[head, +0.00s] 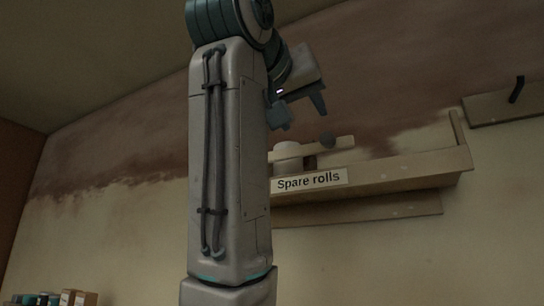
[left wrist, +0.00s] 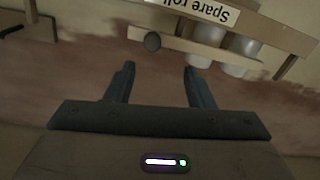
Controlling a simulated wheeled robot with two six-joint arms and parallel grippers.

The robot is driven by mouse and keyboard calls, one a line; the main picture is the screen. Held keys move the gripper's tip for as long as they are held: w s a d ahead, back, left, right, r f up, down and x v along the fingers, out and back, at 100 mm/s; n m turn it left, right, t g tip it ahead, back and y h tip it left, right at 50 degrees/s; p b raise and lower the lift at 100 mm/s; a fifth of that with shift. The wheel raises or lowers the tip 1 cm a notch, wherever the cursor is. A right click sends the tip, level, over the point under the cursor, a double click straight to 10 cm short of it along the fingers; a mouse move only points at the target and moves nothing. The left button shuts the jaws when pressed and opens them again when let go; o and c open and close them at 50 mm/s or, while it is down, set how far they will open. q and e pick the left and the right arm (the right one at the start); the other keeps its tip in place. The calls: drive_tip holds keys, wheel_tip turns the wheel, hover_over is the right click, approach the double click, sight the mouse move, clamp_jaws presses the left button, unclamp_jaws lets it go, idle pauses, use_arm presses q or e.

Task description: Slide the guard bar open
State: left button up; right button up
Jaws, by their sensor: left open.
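The guard bar (head: 343,144) is a pale wooden strip across the front of the "Spare rolls" shelf (head: 400,168). A round dark knob (head: 327,140) sits on the bar toward its right end. White rolls (head: 287,152) show partly behind the bar. My left gripper (head: 302,118) is open and empty, above and a little left of the knob in the head view. In the left wrist view the bar (left wrist: 180,47) and knob (left wrist: 152,41) appear upside down, beyond the open fingertips (left wrist: 158,68), apart from them. My right gripper is not in view.
A label (head: 310,181) marks the shelf front. A second small shelf (head: 505,103) with a dark peg is on the wall at right. Small boxes and jars (head: 70,298) stand at lower left. My left arm hides the shelf's left part.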

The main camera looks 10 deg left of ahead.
sight(325, 137)
use_arm(q)
drive_tip(key=p+x, duration=0.1)
drive_tip(key=x, duration=0.2)
drive_tip(key=p+x, duration=0.1)
drive_tip(key=x, duration=0.2)
drive_tip(key=d+p+x, duration=0.1)
drive_tip(key=p+x, duration=0.1)
drive_tip(key=x, duration=0.1)
drive_tip(key=shift+r, duration=0.1)
drive_tip(key=shift+w+d, duration=0.3)
drive_tip(key=shift+w, duration=0.2)
drive_tip(key=c, duration=1)
drive_tip(key=shift+a, duration=0.1)
clamp_jaws()
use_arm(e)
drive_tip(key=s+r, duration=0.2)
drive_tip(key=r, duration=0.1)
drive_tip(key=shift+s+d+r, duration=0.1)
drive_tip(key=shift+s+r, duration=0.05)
